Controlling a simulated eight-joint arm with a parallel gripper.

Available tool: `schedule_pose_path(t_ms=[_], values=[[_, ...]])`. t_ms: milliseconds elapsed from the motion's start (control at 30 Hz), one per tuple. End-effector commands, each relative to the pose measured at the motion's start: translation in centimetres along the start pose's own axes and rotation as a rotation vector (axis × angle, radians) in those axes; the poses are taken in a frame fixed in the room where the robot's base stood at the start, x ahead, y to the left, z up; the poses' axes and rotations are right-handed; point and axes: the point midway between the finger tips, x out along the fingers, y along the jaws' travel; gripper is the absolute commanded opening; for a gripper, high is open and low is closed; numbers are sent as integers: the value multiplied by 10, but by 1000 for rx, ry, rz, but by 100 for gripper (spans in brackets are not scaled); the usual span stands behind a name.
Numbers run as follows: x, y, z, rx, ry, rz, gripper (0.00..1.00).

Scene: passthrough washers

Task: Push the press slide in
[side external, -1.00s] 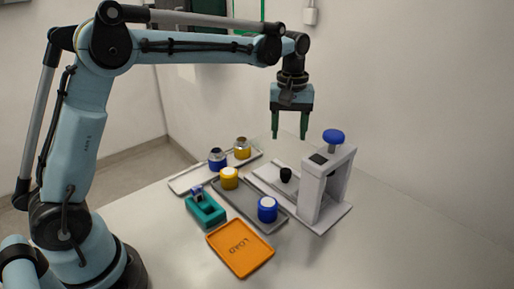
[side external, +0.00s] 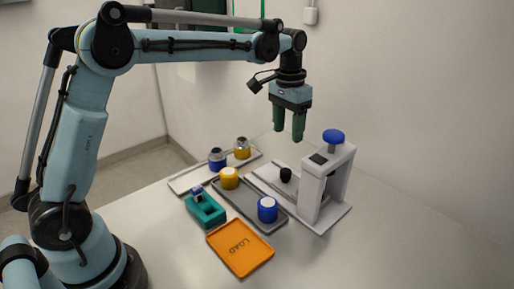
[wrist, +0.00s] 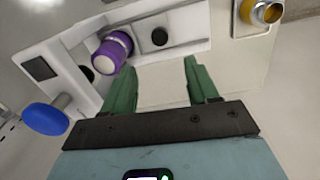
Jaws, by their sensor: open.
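The white press (side external: 311,197) stands at the right of the table with a blue knob (side external: 333,136) on top. Its slide has a black knob (side external: 286,174) and lies on the base to the left of the press frame. In the wrist view the black knob (wrist: 159,37) shows beside a purple cylinder with a pale end (wrist: 116,45), close to the press frame (wrist: 60,62). The side view does not show this cylinder. My gripper (side external: 288,135) is open and empty, above the press base and clear of it. Its fingers (wrist: 160,80) point down, apart from the knob.
A grey tray (side external: 246,211) holds a yellow and a blue capped piece. A pale tray (side external: 187,182) behind holds two metal-topped pieces. A teal fixture (side external: 206,211) and an orange tray marked LOAD (side external: 240,262) stand in front. The table right of the press is clear.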

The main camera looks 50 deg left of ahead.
Motion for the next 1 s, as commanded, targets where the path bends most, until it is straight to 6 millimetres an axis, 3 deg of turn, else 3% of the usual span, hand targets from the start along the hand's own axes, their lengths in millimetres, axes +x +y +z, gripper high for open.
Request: schedule_pose_path(t_ms=[267, 700, 1000], values=[[11, -1, 0, 79, 0, 3, 59], [85, 0, 0, 76, 0, 3, 59], [117, 0, 0, 75, 0, 3, 59]])
